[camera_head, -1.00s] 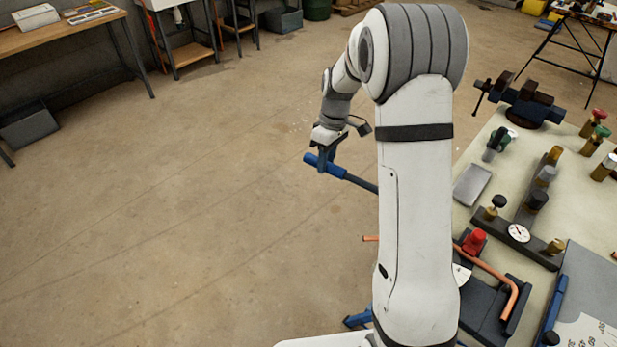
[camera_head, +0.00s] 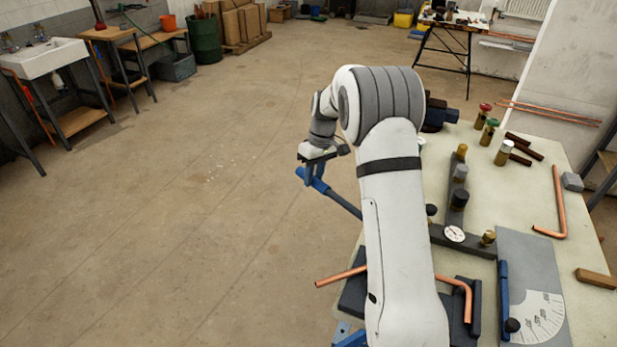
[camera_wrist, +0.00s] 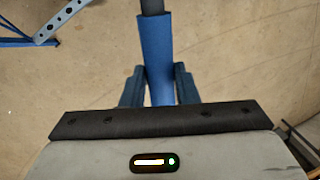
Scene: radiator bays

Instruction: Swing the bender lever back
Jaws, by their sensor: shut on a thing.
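The bender lever (camera_head: 343,203) is a dark bar with a blue grip sleeve, and it sticks out over the floor left of the bench. My gripper (camera_head: 313,177) is shut on the blue sleeve near its outer end. The wrist view shows the sleeve (camera_wrist: 156,50) between my two fingers (camera_wrist: 158,85). A copper pipe (camera_head: 341,276) lies in the bender at the bench's near edge, and its bent end (camera_head: 466,296) shows to the right of my arm. My arm hides the lever's pivot and much of the bender.
The bench (camera_head: 520,215) holds a manifold with a gauge (camera_head: 454,233), several valves, a bent copper pipe (camera_head: 560,205) and a grey angle plate (camera_head: 528,270) with a scale. A blue stand (camera_wrist: 50,22) shows in the wrist view. The floor left of the lever is clear.

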